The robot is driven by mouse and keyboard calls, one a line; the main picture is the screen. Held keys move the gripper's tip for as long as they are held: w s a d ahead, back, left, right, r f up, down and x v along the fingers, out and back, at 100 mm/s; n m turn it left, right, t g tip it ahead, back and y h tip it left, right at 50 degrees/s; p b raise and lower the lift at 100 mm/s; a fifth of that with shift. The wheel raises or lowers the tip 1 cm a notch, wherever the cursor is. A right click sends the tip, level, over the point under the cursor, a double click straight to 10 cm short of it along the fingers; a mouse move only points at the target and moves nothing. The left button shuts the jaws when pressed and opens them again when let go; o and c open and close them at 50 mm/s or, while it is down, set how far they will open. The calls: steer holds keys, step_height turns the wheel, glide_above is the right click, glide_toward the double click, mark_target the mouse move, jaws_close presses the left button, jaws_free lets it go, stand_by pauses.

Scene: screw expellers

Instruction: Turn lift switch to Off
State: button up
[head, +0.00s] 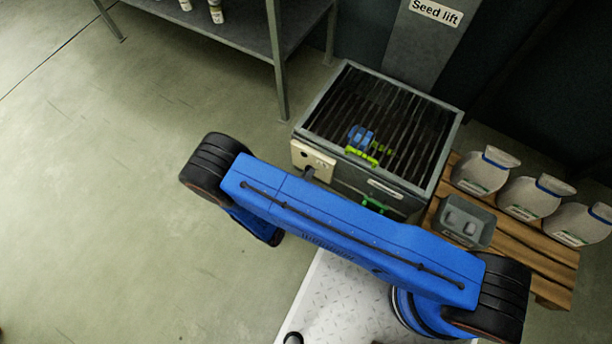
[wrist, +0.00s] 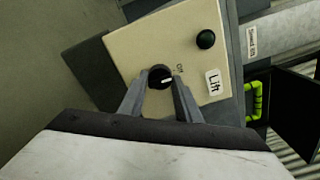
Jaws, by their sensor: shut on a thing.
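The lift switch (wrist: 160,77) is a round black knob with a white pointer line on a cream panel (wrist: 135,50). The white line points to the right in the wrist view, toward the "Lift" label (wrist: 214,82). The word "Off" is printed just above and right of the knob. My gripper (wrist: 160,82) has its two grey fingers on either side of the knob and is shut on it. In the head view the cream panel (head: 301,155) is on the left front of the grated hopper; my arm partly hides this area.
A black button (wrist: 206,39) sits on the same panel. A wooden pallet (head: 548,265) with white sacks (head: 485,172) stands to the right, with a grey tray (head: 466,222). A metal shelf (head: 240,22) stands behind. Open floor lies left.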

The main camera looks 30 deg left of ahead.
steer(key=o, duration=1.1)
steer(key=shift+c, duration=0.2)
steer(key=s+a, duration=0.1)
steer(key=s, duration=1.6)
steer(key=shift+s+a, duration=0.2)
steer(key=shift+a, duration=0.1)
